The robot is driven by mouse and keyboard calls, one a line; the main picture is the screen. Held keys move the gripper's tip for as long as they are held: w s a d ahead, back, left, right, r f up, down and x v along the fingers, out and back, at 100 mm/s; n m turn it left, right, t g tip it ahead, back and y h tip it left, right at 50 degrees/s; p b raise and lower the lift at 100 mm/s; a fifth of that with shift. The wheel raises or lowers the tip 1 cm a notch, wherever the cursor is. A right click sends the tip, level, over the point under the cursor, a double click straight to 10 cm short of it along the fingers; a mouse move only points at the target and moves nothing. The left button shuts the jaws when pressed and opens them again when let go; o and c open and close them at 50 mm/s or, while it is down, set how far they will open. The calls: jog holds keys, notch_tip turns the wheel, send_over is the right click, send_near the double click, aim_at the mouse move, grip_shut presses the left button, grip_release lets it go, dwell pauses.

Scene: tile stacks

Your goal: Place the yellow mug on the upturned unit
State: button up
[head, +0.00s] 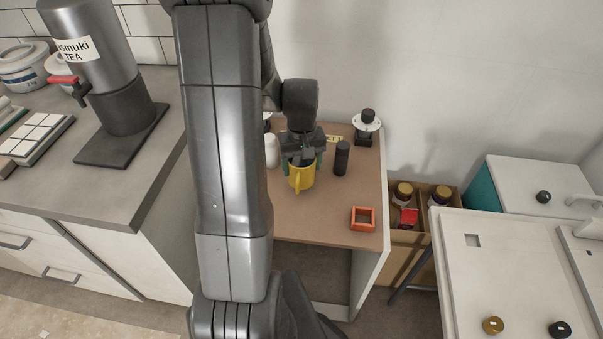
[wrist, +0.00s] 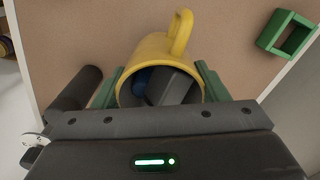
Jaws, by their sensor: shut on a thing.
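The yellow mug (head: 302,177) is upright, its handle facing the head camera. My gripper (head: 302,160) is shut on it, with green fingers on either side; the wrist view shows the mug (wrist: 165,60) between them. Something blue and grey shows inside the mug, but I cannot tell what. My arm hides the unit's left part.
A black cylinder (head: 342,158) stands close right of the mug, a white one (head: 272,150) to its left. An orange square frame (head: 362,219) lies near the front right. A green square frame (wrist: 288,35) shows in the wrist view. A jar box (head: 410,235) stands right.

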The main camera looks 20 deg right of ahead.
aim_at(302, 175)
jog(key=shift+f, duration=1.95)
jog(key=shift+f, duration=0.1)
jog(key=o, duration=1.2)
jog(key=shift+c, duration=0.2)
notch_tip(302, 175, up, 12)
jog(key=shift+r+p, duration=0.15)
jog(key=shift+p, duration=0.2)
